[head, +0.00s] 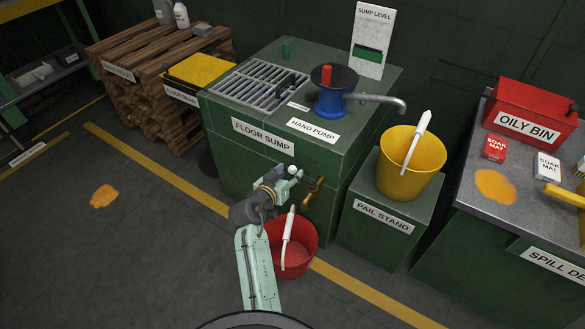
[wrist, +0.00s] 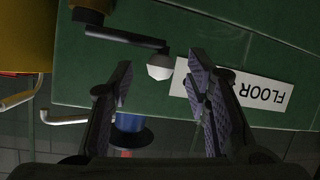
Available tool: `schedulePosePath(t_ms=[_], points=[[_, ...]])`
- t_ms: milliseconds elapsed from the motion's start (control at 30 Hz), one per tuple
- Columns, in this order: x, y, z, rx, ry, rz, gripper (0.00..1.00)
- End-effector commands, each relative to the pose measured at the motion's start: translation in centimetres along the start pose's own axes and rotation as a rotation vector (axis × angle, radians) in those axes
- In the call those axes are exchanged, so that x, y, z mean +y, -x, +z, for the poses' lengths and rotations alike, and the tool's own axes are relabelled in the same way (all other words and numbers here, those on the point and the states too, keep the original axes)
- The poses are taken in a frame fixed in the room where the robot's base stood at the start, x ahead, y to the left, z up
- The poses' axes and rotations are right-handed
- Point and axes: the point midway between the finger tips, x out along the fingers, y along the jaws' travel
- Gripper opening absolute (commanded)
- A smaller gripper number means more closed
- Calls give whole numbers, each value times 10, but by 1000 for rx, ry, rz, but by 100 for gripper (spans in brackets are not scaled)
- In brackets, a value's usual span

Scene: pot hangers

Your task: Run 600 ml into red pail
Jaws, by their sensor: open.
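The red pail (head: 304,252) stands on the floor in front of the green floor sump cabinet (head: 230,160), with a white grip on its bail. I cannot tell whether it holds liquid. The hand pump (head: 331,98) on the cabinet top has a blue body, a red knob and a grey spout (head: 385,100) pointing toward the yellow pail. A brass fitting (head: 315,190) sits on the cabinet front above the red pail. My gripper (head: 283,181) is open. In the wrist view, a white knob (wrist: 160,66) on a black crank arm (wrist: 122,38) lies between and beyond my fingertips (wrist: 160,75).
The yellow pail (head: 401,165) stands on the pail stand (head: 376,228) at right. A sump level board (head: 371,25) with a green band rises behind the pump. An oily bin (head: 522,115) stands on the right bench. Orange spills mark the floor (head: 104,195) and bench (head: 494,187).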

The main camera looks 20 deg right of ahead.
Motion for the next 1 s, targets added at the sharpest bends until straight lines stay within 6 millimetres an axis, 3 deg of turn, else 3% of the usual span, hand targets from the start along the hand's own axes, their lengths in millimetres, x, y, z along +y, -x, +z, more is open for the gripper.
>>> schedulePosePath(t_ms=[200, 600, 1000], points=[[0, -28, -1, 0, 0, -1, 44], [-1, -35, 0, 1, 0, -3, 43], [-1, -34, 0, 1, 0, -3, 17]])
